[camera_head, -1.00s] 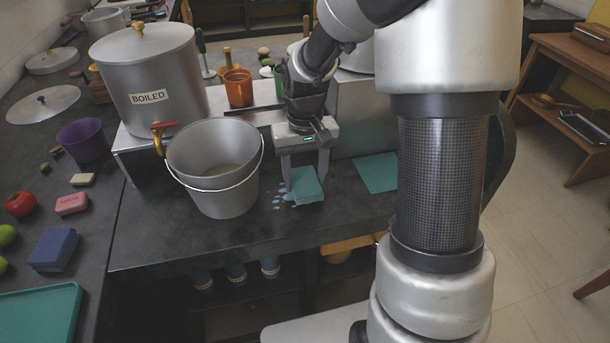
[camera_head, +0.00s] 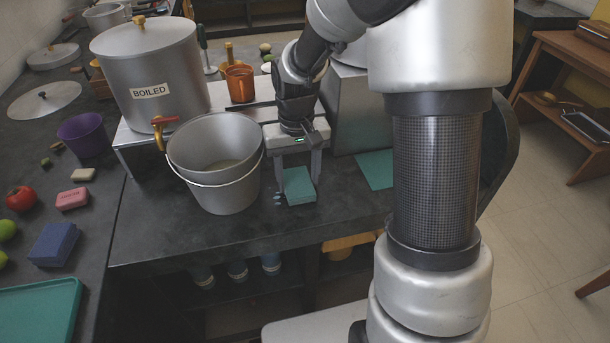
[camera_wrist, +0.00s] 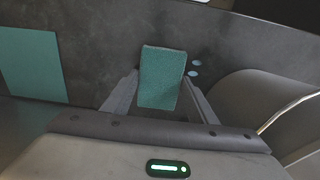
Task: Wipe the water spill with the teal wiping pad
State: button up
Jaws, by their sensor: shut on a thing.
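The teal wiping pad (camera_head: 299,185) is between the fingers of my gripper (camera_head: 298,178), which is shut on it. The pad is down at the dark counter, to the right of the steel bucket. In the wrist view the pad (camera_wrist: 162,77) shows between both fingers. Whatever lies under the pad is hidden.
The steel bucket (camera_head: 228,197) stands close left of my gripper, under the brass tap of the canister marked BOILED (camera_head: 155,75). A flat teal sheet (camera_head: 374,168) lies to the right. The front of the counter (camera_head: 180,235) is clear.

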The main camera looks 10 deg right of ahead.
aim_at(274, 194)
jog(key=shift+a, duration=2.85)
jog(key=shift+a+r, duration=0.15)
jog(key=shift+r, duration=0.05)
jog(key=shift+w+d+f+p, duration=0.15)
jog(key=shift+d+p, duration=0.2)
jog(key=shift+d, duration=0.5)
jog(key=shift+s+d+f+p, duration=0.1)
jog(key=shift+d+p, duration=0.05)
jog(key=shift+d, duration=1.15)
jog(key=shift+s+d+f+p, duration=0.1)
jog(key=shift+d+p, duration=0.05)
jog(key=shift+d, duration=1.1)
jog(key=shift+s+d+f, duration=0.1)
jog(key=shift+d+f, duration=0.1)
jog(key=shift+d, duration=0.55)
jog(key=shift+r, duration=0.1)
jog(key=shift+a+r+p, duration=0.1)
jog(key=shift+r+p, duration=2.3)
jog(key=shift+r, duration=0.65)
